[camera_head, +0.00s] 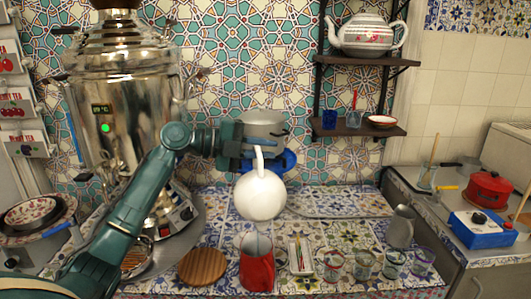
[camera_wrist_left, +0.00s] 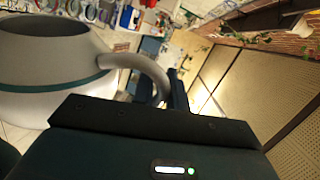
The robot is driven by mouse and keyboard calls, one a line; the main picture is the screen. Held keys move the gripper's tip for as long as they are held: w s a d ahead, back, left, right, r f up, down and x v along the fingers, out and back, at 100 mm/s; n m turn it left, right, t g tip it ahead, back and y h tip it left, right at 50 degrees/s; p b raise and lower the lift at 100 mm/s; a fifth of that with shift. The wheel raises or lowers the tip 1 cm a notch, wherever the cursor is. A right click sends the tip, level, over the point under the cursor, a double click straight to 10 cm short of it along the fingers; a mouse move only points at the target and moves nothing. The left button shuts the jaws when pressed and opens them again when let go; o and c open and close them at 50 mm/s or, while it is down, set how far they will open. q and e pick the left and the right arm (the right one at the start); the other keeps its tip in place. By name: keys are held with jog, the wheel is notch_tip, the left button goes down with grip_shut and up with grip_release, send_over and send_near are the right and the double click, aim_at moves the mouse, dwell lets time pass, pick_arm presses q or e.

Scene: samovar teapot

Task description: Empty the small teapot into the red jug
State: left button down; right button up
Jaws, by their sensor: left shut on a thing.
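The small teapot (camera_head: 260,197) is white and round in the head view, with a thin curved part rising from its top to my left gripper (camera_head: 254,154). My left gripper is shut on its handle and holds it in the air. The red jug (camera_head: 258,274) stands upright on the tiled counter, just below the teapot and apart from my fingers. A pale greyish patch shows at the jug's top; I cannot tell whether it is liquid. In the left wrist view the teapot (camera_wrist_left: 45,90) is large, with a dark round area and a teal stripe. My right gripper is out of view.
A large metal samovar (camera_head: 125,100) stands left, beside my arm. A grey pot (camera_head: 265,124) is behind my gripper. A round wooden board (camera_head: 202,267), a white tray (camera_head: 300,256) and several glasses (camera_head: 333,265) flank the jug. A grey mug (camera_head: 401,227) stands right.

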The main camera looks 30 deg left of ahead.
pick_arm(q)
jog(key=shift+w+a+r+n, duration=0.1)
jog(key=shift+w+a+n, duration=0.3)
jog(key=shift+w+a, duration=0.25)
dwell(0.5)
dwell(0.9)
dwell(0.9)
dwell(0.8)
